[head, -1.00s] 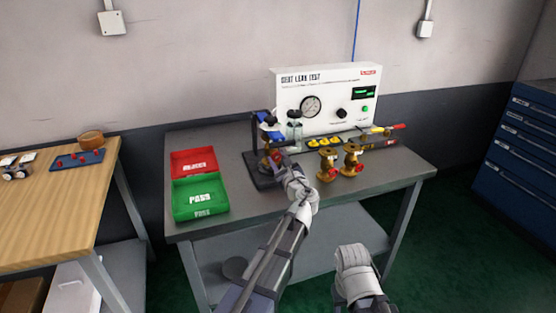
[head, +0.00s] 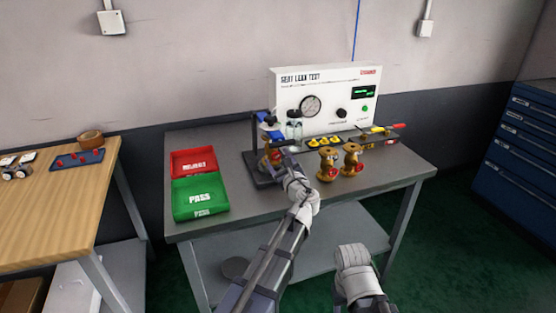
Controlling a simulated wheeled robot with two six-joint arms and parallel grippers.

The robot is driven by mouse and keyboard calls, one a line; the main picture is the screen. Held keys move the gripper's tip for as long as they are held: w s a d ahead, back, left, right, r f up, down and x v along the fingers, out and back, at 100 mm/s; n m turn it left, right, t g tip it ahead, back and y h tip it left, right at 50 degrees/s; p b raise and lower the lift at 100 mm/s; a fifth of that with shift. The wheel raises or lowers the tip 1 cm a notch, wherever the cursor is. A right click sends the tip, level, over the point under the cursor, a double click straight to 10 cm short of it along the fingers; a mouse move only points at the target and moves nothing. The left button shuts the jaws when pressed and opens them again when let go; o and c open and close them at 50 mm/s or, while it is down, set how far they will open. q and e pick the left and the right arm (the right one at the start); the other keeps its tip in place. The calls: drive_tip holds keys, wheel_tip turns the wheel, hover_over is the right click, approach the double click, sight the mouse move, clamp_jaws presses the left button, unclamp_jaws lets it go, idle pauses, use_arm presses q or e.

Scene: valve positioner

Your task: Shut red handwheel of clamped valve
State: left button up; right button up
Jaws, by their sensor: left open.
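The clamped valve (head: 265,164) is a brass body standing in the dark clamp stand (head: 254,166) on the grey bench. Its red handwheel is mostly hidden behind my left gripper, with only a trace of red showing beside the jaws. My left gripper (head: 281,158) is open with its jaws at the handwheel side of the valve; I cannot tell whether they touch the wheel. My right arm's end shows low in the view, and its fingers cannot be seen.
Two loose brass valves with red handwheels (head: 328,164) (head: 352,160) stand right of my left gripper. Red REJECT (head: 194,162) and green PASS (head: 200,198) trays lie left. The SEAT LEAK TEST panel (head: 326,98) stands behind, with a glass jar (head: 294,131) before it.

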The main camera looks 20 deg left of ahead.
use_arm(q)
drive_tip(key=v, duration=0.7)
drive_tip(key=shift+s, duration=0.2)
drive_tip(key=shift+d+r, duration=0.1)
drive_tip(key=s+f+n+g+h+p, duration=0.2)
drive_tip(key=s+n+g+h+p, duration=0.1)
drive_tip(key=s+n+g+p, duration=0.7)
drive_tip(key=s+d+n+g+h+p, duration=0.2)
drive_tip(key=s+d+n+h+p, duration=0.1)
drive_tip(key=s, duration=0.6)
drive_tip(key=s+d+n+g+h+p, duration=0.3)
drive_tip(key=s+d+n+p, duration=0.3)
drive_tip(key=s+d+n, duration=0.1)
drive_tip(key=shift+s+d+f+n+p, duration=0.25)
drive_tip(key=shift+s+d, duration=0.25)
drive_tip(key=shift+s, duration=0.5)
